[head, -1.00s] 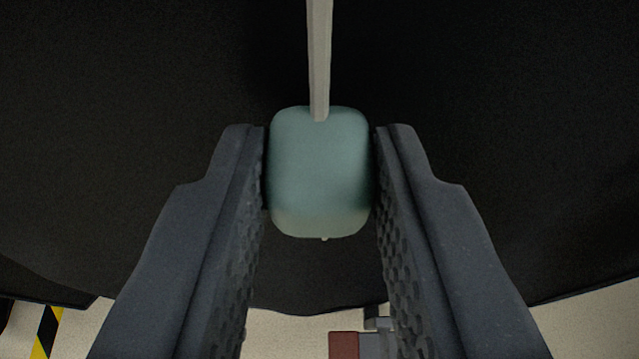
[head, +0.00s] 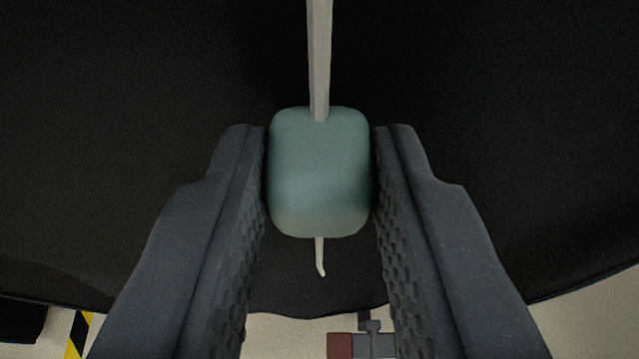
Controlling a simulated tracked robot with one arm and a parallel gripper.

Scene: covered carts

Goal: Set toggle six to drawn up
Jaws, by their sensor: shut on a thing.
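A rounded grey-green toggle (head: 319,170) sits in the middle of the head view, on a pale cord (head: 319,55) that runs up from its top. A short, bent cord tail (head: 320,258) hangs out below it. My gripper (head: 319,180) is shut on the toggle, one dark textured finger against each side. No number shows on the toggle, so I cannot tell from the picture which one it is. Where the cord ends above is out of view.
A black cover (head: 110,130) fills most of the view behind the toggle. Below its hem lies pale floor (head: 275,335), with a yellow and black striped marking (head: 77,335) at lower left and a reddish-brown and grey fitting (head: 345,345) at bottom centre.

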